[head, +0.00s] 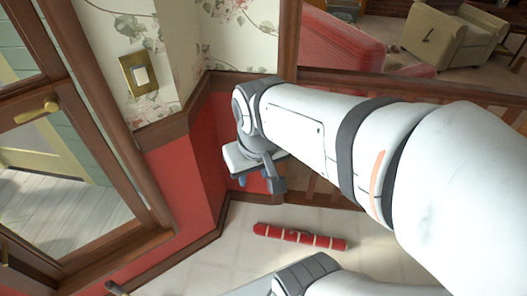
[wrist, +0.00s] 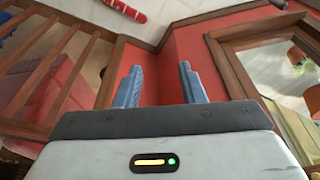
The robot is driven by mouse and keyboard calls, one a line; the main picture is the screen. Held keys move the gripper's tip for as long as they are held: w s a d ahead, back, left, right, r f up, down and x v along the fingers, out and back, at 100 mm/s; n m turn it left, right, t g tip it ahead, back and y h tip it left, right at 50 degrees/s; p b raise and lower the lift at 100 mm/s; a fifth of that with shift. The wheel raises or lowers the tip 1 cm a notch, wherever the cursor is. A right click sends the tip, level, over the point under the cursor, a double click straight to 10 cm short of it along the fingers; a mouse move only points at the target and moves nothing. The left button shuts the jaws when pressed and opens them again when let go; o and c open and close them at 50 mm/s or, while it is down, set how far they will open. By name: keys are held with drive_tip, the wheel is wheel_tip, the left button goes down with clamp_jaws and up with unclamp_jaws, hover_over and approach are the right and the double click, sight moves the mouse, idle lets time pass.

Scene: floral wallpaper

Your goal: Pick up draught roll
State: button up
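The draught roll (head: 299,236) is a red cylinder with pale bands, lying on the light floor in the lower middle of the head view. Part of it also shows at the top edge of the wrist view (wrist: 126,10), where the rest is cut off. My gripper (head: 258,184) is above and to the left of the roll in the head view, apart from it, near the red wall corner. In the wrist view my gripper's two blue-grey fingers (wrist: 161,84) are spread apart with nothing between them.
A glazed wooden door (head: 60,180) with a brass handle (head: 37,110) stands at the left. A red lower wall (head: 182,185) and wooden railing (head: 325,190) border the floor. A brass switch plate (head: 139,75) is on the wallpaper. Pale floor around the roll looks clear.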

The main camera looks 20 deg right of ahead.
drive_tip(key=shift+o, duration=0.5)
drive_tip(key=shift+d, duration=0.1)
drive_tip(key=g+h+b, duration=0.4)
drive_tip(key=h+b, duration=1.3)
drive_tip(key=b, duration=1.3)
hover_over(298, 236)
drive_tip(key=a, duration=0.6)
wheel_tip(298, 236, down, 68)
wheel_tip(298, 236, down, 23)
drive_tip(key=s+a+n+t+b, duration=0.1)
drive_tip(key=s+n+t+b, duration=0.25)
drive_tip(key=t+b, duration=0.35)
drive_tip(key=b+x, duration=0.1)
drive_tip(key=x, duration=0.1)
drive_tip(key=b+x, duration=0.1)
drive_tip(key=x, duration=0.1)
drive_tip(key=b+x, duration=0.1)
drive_tip(key=x, duration=0.2)
drive_tip(key=shift+w+a+f, duration=0.1)
drive_tip(key=shift+w, duration=0.3)
drive_tip(key=shift+w+d+b, duration=0.1)
drive_tip(key=shift+d+b, duration=0.2)
